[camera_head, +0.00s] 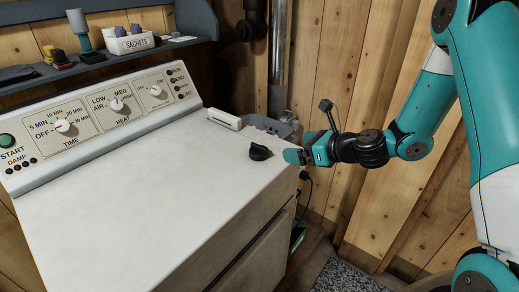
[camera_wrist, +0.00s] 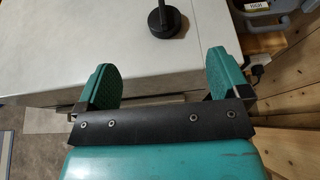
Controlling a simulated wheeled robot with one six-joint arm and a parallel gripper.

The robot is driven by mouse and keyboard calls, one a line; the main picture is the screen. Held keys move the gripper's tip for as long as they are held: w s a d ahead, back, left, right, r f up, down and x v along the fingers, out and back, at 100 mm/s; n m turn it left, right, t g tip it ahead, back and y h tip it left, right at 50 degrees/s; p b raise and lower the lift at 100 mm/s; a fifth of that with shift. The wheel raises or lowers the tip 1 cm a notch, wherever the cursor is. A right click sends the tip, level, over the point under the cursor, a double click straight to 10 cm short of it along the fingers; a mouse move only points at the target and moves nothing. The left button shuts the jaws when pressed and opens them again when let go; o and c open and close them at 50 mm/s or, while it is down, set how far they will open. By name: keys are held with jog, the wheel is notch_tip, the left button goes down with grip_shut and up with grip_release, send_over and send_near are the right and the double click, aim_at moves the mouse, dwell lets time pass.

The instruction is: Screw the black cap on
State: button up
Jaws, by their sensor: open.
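The black cap (camera_head: 260,151) is on the white top of the machine, near its right edge. In the wrist view the cap (camera_wrist: 165,24) is a dark round piece with a narrower part rising toward the top edge, which cuts it off. I cannot tell whether it lies loose or sits on a thread. My gripper (camera_head: 294,157) is at the machine's right edge, just right of the cap and apart from it. In the wrist view its two teal fingers (camera_wrist: 161,70) are spread wide with nothing between them, and the cap is beyond their tips.
The white machine top (camera_head: 150,190) is clear on the left and front. A white block (camera_head: 225,119) and a grey tray (camera_head: 268,126) are at its back right. The control panel (camera_head: 100,113) rises along the back. A plank wall (camera_head: 330,90) stands behind my arm.

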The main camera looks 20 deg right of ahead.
jog(key=p, duration=0.3)
send_near(259, 146)
jog(key=x, duration=0.5)
jog(key=shift+a+r, duration=0.15)
jog(key=shift+d+p+x, duration=0.1)
jog(key=shift+p+x, duration=0.5)
jog(key=shift+x, duration=0.7)
jog(key=shift+d+p+x, duration=0.15)
jog(key=shift+p+x, duration=0.4)
jog(key=shift+x, duration=0.8)
jog(key=c, duration=1)
